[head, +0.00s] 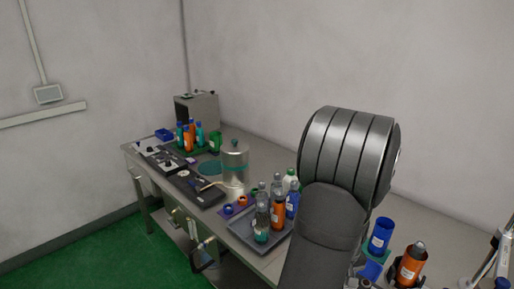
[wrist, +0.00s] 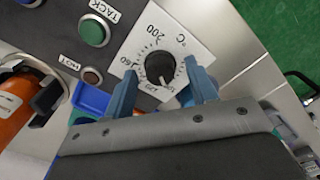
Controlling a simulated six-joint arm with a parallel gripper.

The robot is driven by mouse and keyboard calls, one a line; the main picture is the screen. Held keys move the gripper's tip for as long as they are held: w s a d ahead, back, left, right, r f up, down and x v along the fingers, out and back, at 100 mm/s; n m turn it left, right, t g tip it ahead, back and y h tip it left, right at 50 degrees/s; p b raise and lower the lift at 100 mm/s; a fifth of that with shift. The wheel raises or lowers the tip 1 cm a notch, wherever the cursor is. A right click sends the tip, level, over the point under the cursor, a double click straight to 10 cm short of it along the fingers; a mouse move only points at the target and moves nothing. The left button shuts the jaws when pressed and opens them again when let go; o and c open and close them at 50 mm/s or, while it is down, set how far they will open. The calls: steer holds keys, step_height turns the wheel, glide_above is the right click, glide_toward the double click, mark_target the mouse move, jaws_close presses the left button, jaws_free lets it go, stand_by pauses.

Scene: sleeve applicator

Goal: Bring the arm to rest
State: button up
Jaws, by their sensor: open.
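My gripper (wrist: 160,68) shows in the wrist view with its two blue fingers apart. Between and beyond the fingertips is a black knob (wrist: 160,66) on a white temperature dial plate (wrist: 148,40). I see nothing held; whether a finger touches the knob or the plate, I cannot tell. In the head view my large dark grey arm fills the centre right, and I cannot make out my gripper there.
In the wrist view a green button (wrist: 94,32) and an orange bottle (wrist: 12,105) are left of the dial. In the head view a workbench (head: 262,262) carries a tray (head: 240,226) of bottles; a blue cup (head: 381,236) and orange bottle (head: 411,266) stand right of my arm.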

steer(key=shift+n, duration=1.6)
stand_by(3.2)
